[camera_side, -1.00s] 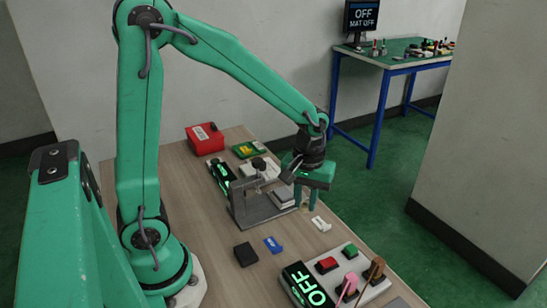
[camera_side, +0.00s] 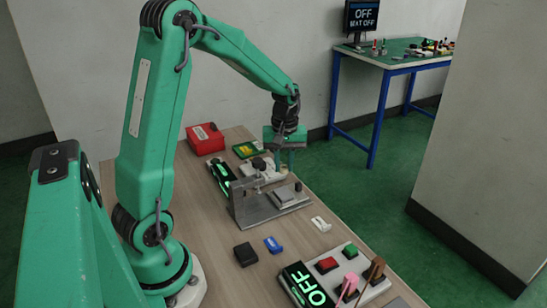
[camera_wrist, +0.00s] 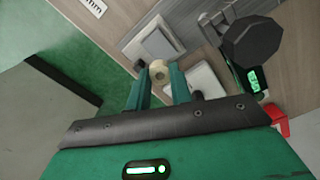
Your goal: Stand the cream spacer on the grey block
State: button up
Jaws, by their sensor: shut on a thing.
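The cream spacer (camera_wrist: 159,70) is a small round ring between my fingertips in the wrist view. My gripper (camera_wrist: 158,72) is shut on it. In the side view my gripper (camera_side: 284,160) hangs behind the metal fixture, over the far right edge of the table; the spacer is too small to make out there. The grey block (camera_side: 287,195) is a low, square, light grey piece on the fixture's base plate. It also shows in the wrist view (camera_wrist: 156,42), just beyond my fingertips, with nothing visible standing on it.
The fixture's upright bracket (camera_side: 243,202) and dark clamp knob (camera_side: 259,164) stand left of the block. A red box (camera_side: 205,138), black block (camera_side: 245,254), blue piece (camera_side: 273,244), white piece (camera_side: 321,224) and button panel (camera_side: 340,275) are around it.

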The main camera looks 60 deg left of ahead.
aim_at(284, 167)
jog(key=shift+f, duration=0.2)
jog(key=shift+f, duration=1.3)
jog(key=shift+f, duration=2.1)
dwell(1.5)
jog(key=o, duration=1.5)
jog(key=shift+r, duration=0.15)
jog(key=shift+r, duration=3.35)
